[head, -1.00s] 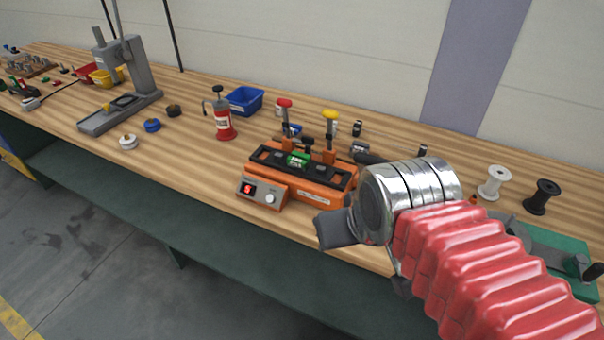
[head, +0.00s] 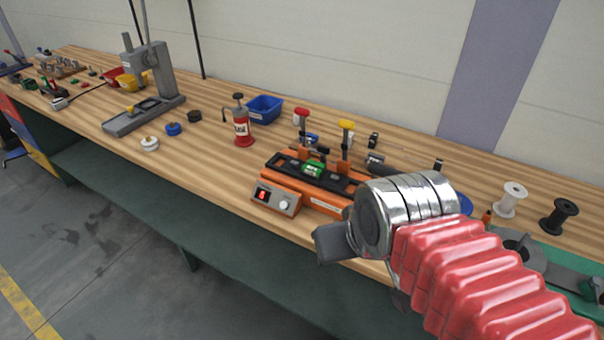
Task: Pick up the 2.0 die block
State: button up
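I cannot tell which block is the 2.0 die block; the labels are too small to read. A small green block (head: 315,168) with a pale label sits in the middle of the orange clamp fixture (head: 300,187). A blue block (head: 309,138) is behind the fixture, partly hidden by a clamp. Small dark blocks stand further right, one behind the yellow-handled clamp (head: 373,139) and one near the wall (head: 438,164). My gripper (head: 336,244) is in front and to the right of the fixture, over the bench's front edge. Its fingers are seen from behind, and their gap is hidden.
A grey press (head: 150,95) is further left. White (head: 511,199) and black (head: 558,215) spools stand at right. The fixture's red and yellow clamps rise upright. My arm hides the bench's right front.

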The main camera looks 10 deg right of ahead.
aim_at(313, 169)
jog(key=u, duration=0.55)
jog(key=i, duration=0.35)
jog(key=u, duration=1.75)
